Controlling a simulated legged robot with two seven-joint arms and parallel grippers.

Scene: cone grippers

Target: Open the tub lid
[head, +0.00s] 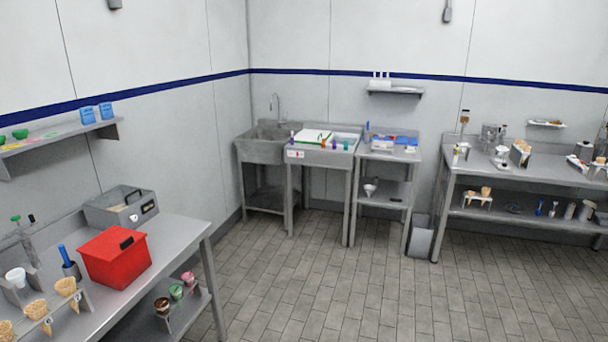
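A red tub (116,262) with a black handle on top stands on the steel table at the left; its top looks closed. Behind it on the same table sits a grey box-shaped container (121,210) with dark handles. I cannot tell which of these is the tub of the task. Neither of my grippers is in view.
Cones in a holder (66,288) and a blue-handled tool in a cup (68,262) stand near the red tub. A sink (268,140), shelves and a long steel table (530,176) line the back wall. A bin (420,236) stands on the floor. The tiled floor (330,280) is clear.

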